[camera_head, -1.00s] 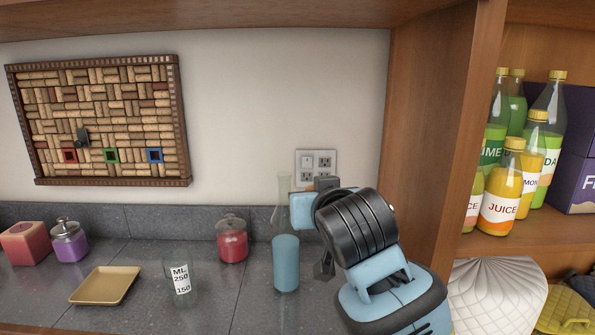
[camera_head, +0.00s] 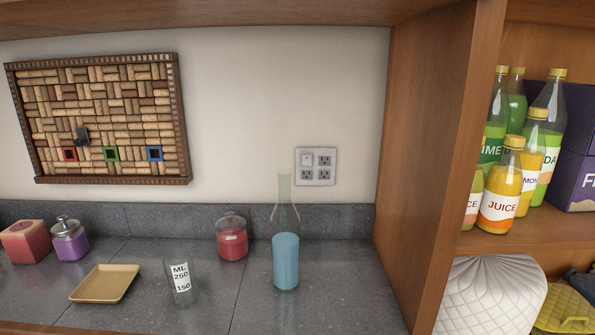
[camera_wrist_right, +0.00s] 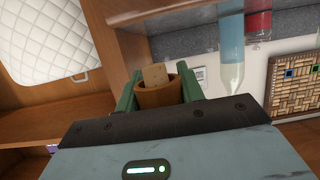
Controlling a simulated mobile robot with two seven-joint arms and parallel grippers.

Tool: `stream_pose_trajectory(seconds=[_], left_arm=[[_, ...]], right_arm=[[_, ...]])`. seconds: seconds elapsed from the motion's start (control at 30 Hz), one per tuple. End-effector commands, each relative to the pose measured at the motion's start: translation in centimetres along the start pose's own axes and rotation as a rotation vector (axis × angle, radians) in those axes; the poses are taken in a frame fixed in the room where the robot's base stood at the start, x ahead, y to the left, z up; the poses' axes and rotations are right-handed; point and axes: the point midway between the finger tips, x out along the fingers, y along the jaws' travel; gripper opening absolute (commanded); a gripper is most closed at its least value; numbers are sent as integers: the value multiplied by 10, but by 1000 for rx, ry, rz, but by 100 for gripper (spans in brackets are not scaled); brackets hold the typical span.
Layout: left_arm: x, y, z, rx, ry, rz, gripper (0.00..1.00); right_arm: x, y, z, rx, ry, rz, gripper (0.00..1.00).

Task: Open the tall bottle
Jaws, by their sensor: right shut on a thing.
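The tall bottle (camera_head: 286,262) stands upright on the grey counter, clear glass with blue liquid in its lower part. Its slim neck rises with a bare top; no stopper sits on it. In the right wrist view the bottle (camera_wrist_right: 232,45) appears upside down, apart from my gripper. My right gripper (camera_wrist_right: 163,88) shows only in that view. Its green fingers are shut on a brown, cork-like stopper (camera_wrist_right: 160,95) with a paler tan end. My left gripper is not in view.
A measuring glass (camera_head: 181,284), a tan tray (camera_head: 105,284), a red jar (camera_head: 232,240), a purple jar (camera_head: 69,242) and a red candle (camera_head: 23,242) stand left of the bottle. A wooden partition (camera_head: 425,150) rises to its right, with juice bottles (camera_head: 501,190) shelved beyond.

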Motion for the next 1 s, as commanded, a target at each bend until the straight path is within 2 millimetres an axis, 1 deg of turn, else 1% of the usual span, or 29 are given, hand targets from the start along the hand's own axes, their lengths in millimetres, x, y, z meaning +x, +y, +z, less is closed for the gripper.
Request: stream_pose_trajectory(seconds=[0.03,0.2,0.3,0.43,0.5,0.57,0.87,1.0], left_arm=[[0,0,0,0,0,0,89],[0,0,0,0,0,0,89],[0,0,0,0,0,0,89],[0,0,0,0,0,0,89],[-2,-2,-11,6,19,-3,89],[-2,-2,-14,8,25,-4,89],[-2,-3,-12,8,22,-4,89],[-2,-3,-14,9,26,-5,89]], right_arm=[[-10,7,12,2,-8,6,11],[-41,24,36,4,-9,15,11],[-56,30,45,5,-10,16,11],[-69,36,52,5,-9,15,11],[-71,36,36,6,18,15,11],[-71,36,31,6,26,15,11],[-71,35,32,7,23,14,11],[-67,34,31,8,23,20,11]])
